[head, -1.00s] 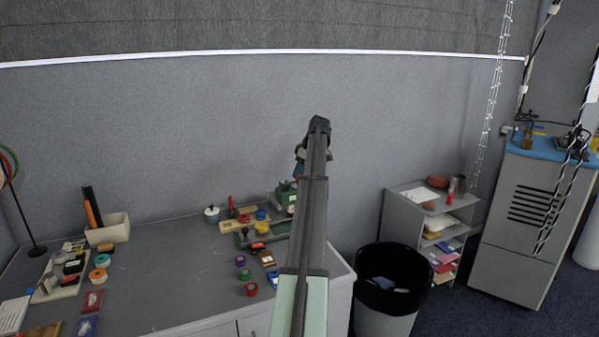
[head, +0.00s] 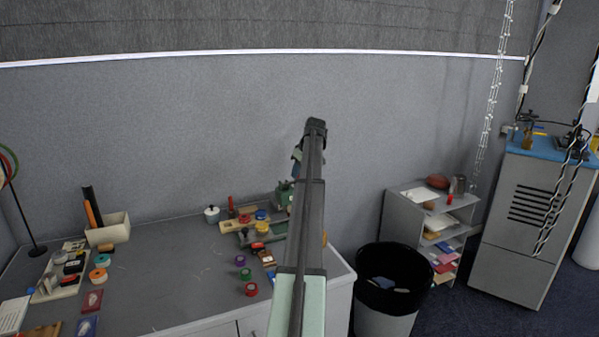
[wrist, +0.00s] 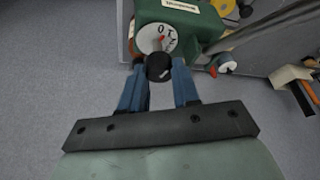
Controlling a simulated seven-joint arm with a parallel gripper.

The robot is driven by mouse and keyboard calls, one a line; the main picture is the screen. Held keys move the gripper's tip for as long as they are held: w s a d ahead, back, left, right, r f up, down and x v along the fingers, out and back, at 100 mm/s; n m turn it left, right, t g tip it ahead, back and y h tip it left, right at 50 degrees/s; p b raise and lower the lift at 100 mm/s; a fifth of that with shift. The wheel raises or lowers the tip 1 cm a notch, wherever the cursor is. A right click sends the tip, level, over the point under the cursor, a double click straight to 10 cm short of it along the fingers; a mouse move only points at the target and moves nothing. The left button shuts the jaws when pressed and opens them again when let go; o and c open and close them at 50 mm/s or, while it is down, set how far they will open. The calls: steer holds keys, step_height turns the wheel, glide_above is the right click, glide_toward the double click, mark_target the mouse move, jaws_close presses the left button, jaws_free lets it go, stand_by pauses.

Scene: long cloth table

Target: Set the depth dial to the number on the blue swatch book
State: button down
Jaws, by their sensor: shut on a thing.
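The green machine (wrist: 185,22) fills the top of the wrist view. Its white depth dial (wrist: 150,35) has dark digits, 0, 1 and 2 among them, and a small red mark. My gripper (wrist: 159,75) is shut on the black dial knob (wrist: 158,69), with one blue finger on each side. In the head view the machine (head: 284,193) stands at the back of the table, partly hidden by my arm. A blue flat item (head: 87,327), possibly the blue swatch book, lies at the front left beside a red one (head: 93,300). No number on it is readable.
Several coloured rolls (head: 251,289) and small parts lie right of the table's middle. A beige box (head: 110,230) and a tool board (head: 60,276) are at the left. A black-lined bin (head: 392,282) and a grey shelf (head: 408,214) stand right of the table.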

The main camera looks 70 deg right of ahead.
steer(key=m+h, duration=0.1)
steer(key=m, duration=0.1)
steer(key=m+g+h, duration=0.1)
steer(key=m, duration=0.2)
steer(key=shift+w+a+m, duration=0.15)
steer(key=shift+a+m, duration=0.05)
steer(key=shift+m, duration=0.1)
steer(key=m+g, duration=0.1)
steer(key=m, duration=0.1)
steer(key=m+g, duration=0.1)
steer(key=m, duration=0.2)
steer(key=shift+w+m+h, duration=0.1)
steer(key=shift+m+h, duration=0.2)
steer(key=shift+h, duration=0.1)
steer(key=c, duration=0.9)
jaws_free()
steer(key=shift+o, duration=0.2)
steer(key=shift+r, duration=0.15)
steer(key=w+v, duration=0.1)
steer(key=v, duration=1.2)
steer(key=shift+s+a+r, duration=0.15)
steer(key=shift+s+r, duration=0.1)
steer(key=shift+s, duration=0.15)
